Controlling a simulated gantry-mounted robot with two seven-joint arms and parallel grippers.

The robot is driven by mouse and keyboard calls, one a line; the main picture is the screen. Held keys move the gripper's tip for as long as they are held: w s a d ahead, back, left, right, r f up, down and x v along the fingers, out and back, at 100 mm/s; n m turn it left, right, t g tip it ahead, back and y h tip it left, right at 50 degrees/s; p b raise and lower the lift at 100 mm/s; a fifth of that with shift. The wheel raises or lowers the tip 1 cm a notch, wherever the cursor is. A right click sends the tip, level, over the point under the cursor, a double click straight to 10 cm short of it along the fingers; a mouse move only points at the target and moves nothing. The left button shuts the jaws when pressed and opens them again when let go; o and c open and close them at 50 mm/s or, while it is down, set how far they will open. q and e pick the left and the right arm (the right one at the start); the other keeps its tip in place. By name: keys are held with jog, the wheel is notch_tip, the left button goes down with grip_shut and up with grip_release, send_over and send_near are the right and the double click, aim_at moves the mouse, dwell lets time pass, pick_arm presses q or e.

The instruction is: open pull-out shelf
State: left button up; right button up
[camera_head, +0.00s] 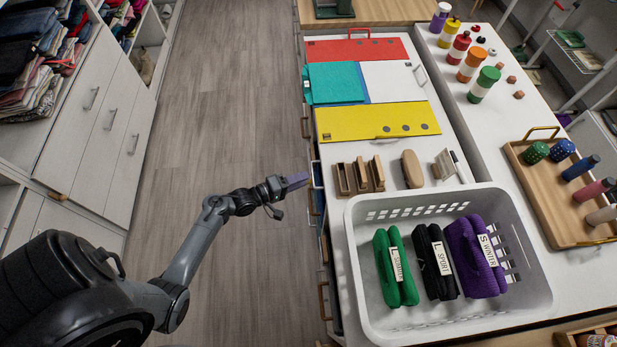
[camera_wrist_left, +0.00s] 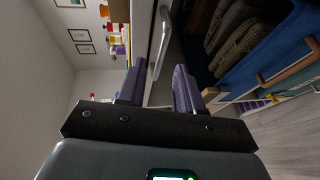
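My left gripper (camera_head: 297,181) reaches in from the left in the head view, at the left side of the white-topped cabinet (camera_head: 338,215). In the left wrist view its two purple fingers (camera_wrist_left: 158,88) are apart, with nothing held between them. A grey metal bar handle (camera_wrist_left: 161,45) on a pale front panel lies just ahead, lined up with the gap between the fingers. I cannot tell from the head view which front this handle belongs to. My right gripper is not in view.
Dark folded clothes (camera_wrist_left: 232,32) and a blue bin (camera_wrist_left: 268,68) with wooden handles show beside the panel. On the cabinet top stands a white basket (camera_head: 365,312) with folded items. White drawers (camera_head: 97,125) line the left. The wooden floor (camera_head: 225,110) between is clear.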

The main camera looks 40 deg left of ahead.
pick_arm(q)
jog(key=shift+x, duration=1.85)
jog(key=shift+s, duration=0.1)
grip_shut()
